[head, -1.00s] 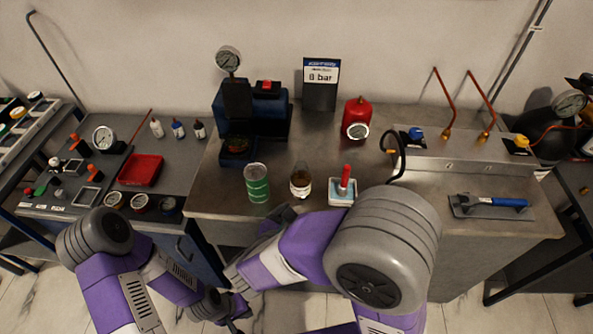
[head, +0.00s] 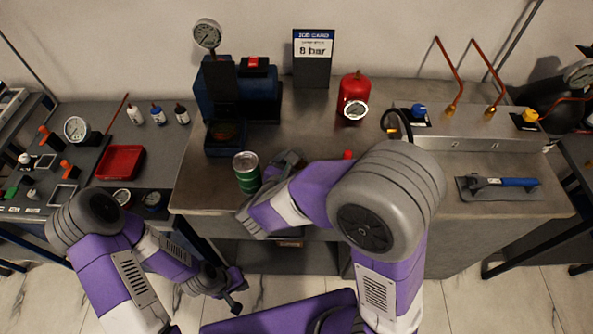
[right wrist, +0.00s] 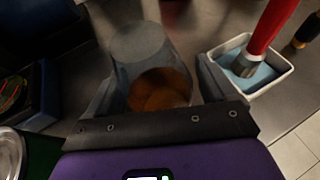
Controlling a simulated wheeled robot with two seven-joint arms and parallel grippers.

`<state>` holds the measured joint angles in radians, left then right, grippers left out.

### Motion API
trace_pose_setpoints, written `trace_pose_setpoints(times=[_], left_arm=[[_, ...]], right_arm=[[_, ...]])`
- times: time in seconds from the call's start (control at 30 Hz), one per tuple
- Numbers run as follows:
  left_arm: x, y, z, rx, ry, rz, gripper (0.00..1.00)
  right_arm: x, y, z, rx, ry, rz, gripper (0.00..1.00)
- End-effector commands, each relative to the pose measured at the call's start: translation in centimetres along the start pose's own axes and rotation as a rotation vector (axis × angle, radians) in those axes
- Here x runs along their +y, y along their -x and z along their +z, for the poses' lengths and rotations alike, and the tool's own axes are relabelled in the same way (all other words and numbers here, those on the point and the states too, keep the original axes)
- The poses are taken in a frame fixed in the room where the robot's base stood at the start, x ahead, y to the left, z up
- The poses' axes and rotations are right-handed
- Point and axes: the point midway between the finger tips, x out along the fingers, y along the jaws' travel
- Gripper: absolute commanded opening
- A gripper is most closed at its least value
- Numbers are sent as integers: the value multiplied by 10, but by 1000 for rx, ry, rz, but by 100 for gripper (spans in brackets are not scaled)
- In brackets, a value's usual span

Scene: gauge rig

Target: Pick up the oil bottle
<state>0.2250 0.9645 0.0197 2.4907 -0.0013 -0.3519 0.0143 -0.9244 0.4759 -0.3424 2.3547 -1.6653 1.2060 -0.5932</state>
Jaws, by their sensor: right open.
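The oil bottle (right wrist: 160,91), with amber contents, shows in the right wrist view between the fingers of my right gripper (right wrist: 166,82). The fingers are open on either side of it; I cannot tell whether either touches it. In the head view my right gripper and forearm hide the bottle. My left gripper (head: 235,296) hangs low in front of the bench, its fingers apart and empty.
A green can (head: 246,176) stands just left of my right gripper. A white tray (right wrist: 270,84) with a red-handled tool is close on the right.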

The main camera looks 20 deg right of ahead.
Motion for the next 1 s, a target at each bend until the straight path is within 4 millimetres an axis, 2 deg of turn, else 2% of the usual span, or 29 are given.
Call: trace_pose_setpoints(times=[0.2, 0.6, 1.0], left_arm=[[0, 0, 0, 0, 0, 0, 0], [0, 0, 0, 0, 0, 0, 0], [1, 2, 0, 0, 0, 0, 0]], right_arm=[[0, 0, 0, 0, 0, 0, 83], [0, 0, 0, 0, 0, 0, 24], [0, 2, 4, 1, 0, 0, 24]])
